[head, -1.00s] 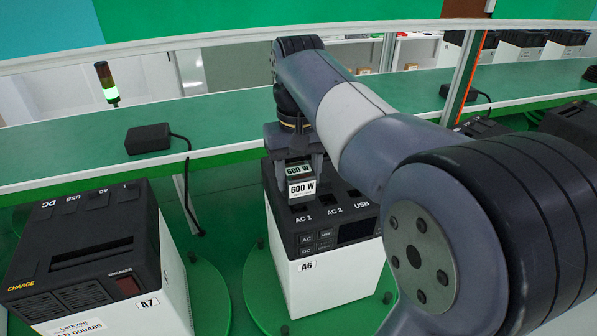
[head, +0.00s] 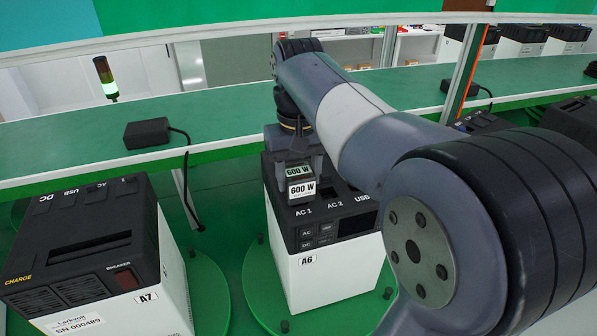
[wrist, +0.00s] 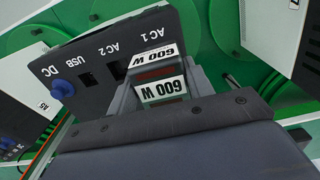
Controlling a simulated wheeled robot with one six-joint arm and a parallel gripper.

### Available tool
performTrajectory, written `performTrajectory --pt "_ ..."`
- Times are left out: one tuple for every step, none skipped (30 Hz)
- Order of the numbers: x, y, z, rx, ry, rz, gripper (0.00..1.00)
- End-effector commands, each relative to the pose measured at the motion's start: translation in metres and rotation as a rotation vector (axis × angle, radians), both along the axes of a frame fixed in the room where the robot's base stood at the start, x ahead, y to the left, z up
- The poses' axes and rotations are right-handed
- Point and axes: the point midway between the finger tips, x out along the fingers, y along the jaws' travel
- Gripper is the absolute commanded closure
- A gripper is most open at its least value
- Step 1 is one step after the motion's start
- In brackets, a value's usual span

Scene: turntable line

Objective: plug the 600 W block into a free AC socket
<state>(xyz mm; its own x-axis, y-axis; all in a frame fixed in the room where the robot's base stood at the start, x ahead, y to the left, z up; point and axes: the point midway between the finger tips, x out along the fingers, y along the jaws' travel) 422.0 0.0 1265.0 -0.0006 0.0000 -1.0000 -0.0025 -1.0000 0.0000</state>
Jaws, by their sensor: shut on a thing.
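The 600 W block (head: 301,189) is a small grey block with white "600 W" labels. My gripper (head: 298,170) is shut on it from above, over power station A6 (head: 311,268). The block covers the AC 1 socket position, just behind the "AC 1" label. In the wrist view the block (wrist: 160,90) stands at the top panel by AC 1, beside the open AC 2 socket (wrist: 118,68). Its lower end looks at or very near the panel; the prongs are hidden, so I cannot tell how deep it sits. A blue piece (wrist: 61,89) is at the DC port.
Power station A7 (head: 150,255) stands at left. A black adapter with cable (head: 147,133) lies on the green shelf (head: 70,150) behind. An orange-edged post (head: 468,75) and more stations (head: 520,40) are at right. My arm covers the right middle.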

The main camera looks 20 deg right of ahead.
Motion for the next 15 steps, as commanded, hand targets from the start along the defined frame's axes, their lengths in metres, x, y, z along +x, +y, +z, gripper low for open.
performTrajectory --pt "0.0002 0.0 -0.0008 0.0 -0.002 0.0 0.91" --pt "0.0002 0.0 -0.0014 0.0 -0.002 0.0 0.91" --pt "0.0002 0.0 -0.0021 0.0 -0.002 0.0 0.91" --pt "0.0002 0.0 -0.0027 0.0 -0.002 0.0 0.91" --pt "0.0002 0.0 -0.0033 0.0 -0.002 0.0 0.91" --pt "0.0002 0.0 -0.004 0.0 -0.002 0.0 0.91" --pt "0.0002 0.0 -0.0045 0.0 -0.002 0.0 0.91" --pt "0.0002 0.0 -0.0051 0.0 -0.002 0.0 0.91" --pt "0.0003 0.0 -0.0053 0.0 -0.002 0.0 0.5" --pt "0.0003 0.0 -0.0048 0.0 -0.002 0.0 0.48" --pt "0.0003 0.0 -0.0047 0.0 -0.002 0.0 0.45" --pt "0.0003 0.0 -0.0048 0.0 -0.002 0.0 0.42" --pt "0.0003 0.0 -0.0049 0.0 -0.002 0.0 0.4" --pt "0.0002 0.0 -0.0049 0.0 -0.002 0.0 0.37" --pt "0.0002 0.0 -0.0049 0.0 -0.002 0.0 0.34"
